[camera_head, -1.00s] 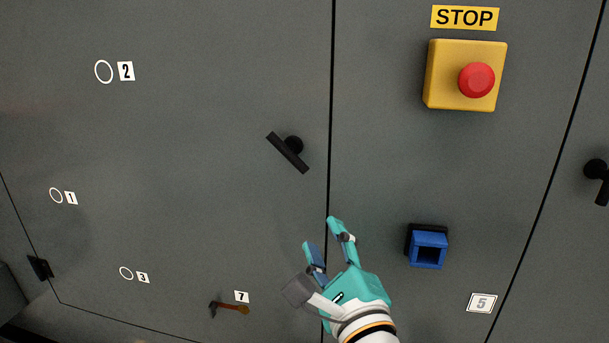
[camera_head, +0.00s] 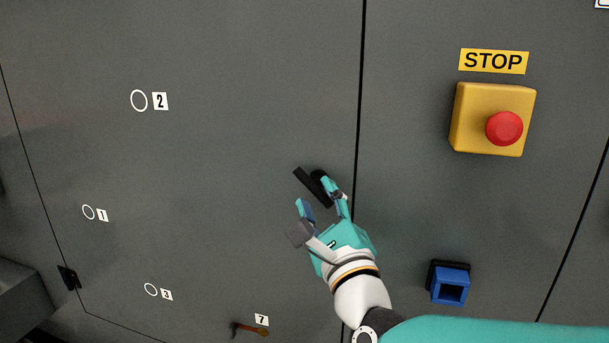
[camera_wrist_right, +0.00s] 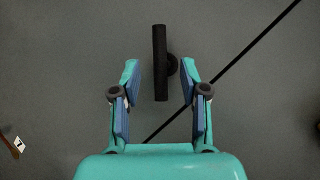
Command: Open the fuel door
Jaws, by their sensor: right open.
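The grey door (camera_head: 240,160) has a black T-handle (camera_head: 309,184) near its right edge, with its bar tilted down to the right in the head view. My right gripper (camera_head: 316,193) is open at the handle and covers part of it in the head view. In the right wrist view the handle bar (camera_wrist_right: 160,62) stands upright between and just beyond the open fingertips (camera_wrist_right: 160,72). There is a gap on both sides of the bar. The door looks shut, its edge flush along the dark seam. My left gripper is not in view.
A yellow box with a red stop button (camera_head: 504,128) is on the panel at right, under a STOP label (camera_head: 493,61). A blue square socket (camera_head: 450,286) sits below it. A hammer-like tool (camera_head: 249,329) hangs low on the door. A black hinge (camera_head: 68,277) shows at lower left.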

